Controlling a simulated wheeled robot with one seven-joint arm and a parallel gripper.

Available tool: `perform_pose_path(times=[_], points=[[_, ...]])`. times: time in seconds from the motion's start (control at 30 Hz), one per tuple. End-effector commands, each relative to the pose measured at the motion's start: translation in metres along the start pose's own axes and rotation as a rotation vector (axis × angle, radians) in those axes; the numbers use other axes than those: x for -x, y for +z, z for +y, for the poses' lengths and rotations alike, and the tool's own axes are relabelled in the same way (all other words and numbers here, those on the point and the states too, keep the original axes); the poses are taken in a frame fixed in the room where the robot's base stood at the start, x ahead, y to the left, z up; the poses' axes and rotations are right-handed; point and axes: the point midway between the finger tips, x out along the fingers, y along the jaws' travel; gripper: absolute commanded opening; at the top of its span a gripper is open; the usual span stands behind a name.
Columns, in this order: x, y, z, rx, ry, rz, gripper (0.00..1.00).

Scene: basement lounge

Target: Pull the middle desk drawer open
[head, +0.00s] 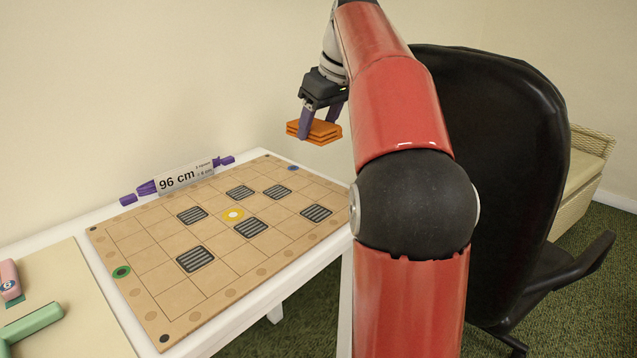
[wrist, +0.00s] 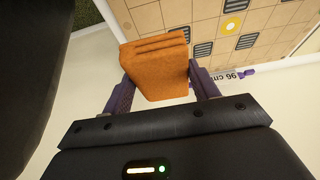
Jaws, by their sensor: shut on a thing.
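My gripper (head: 320,118) is shut on an orange block-like thing (head: 314,132) with layered edges. It holds this thing in the air above the far end of the white desk (head: 278,309). In the wrist view the orange thing (wrist: 158,75) sits between the two purple fingers of my gripper (wrist: 160,90). The middle desk drawer is not visible in either view. My red arm hides part of the desk's right side in the head view.
A tan grid board (head: 160,233) with dark striped squares lies on the desk. A "96 cm" sign (head: 181,178) stands behind it. Green (head: 32,328) and pink (head: 9,279) pieces lie at left. A black chair (head: 500,150) stands at right, near a wicker bench (head: 580,185).

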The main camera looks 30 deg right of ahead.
Motion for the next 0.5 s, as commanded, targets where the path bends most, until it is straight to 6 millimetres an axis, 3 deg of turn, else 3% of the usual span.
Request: perform_pose_path(times=[0.2, 0.5], points=[[-0.055, 0.024, -0.001, -0.002, -0.002, -0.003, 0.41], [-0.086, 0.035, 0.000, 0.000, 0.000, 0.000, 0.41]])
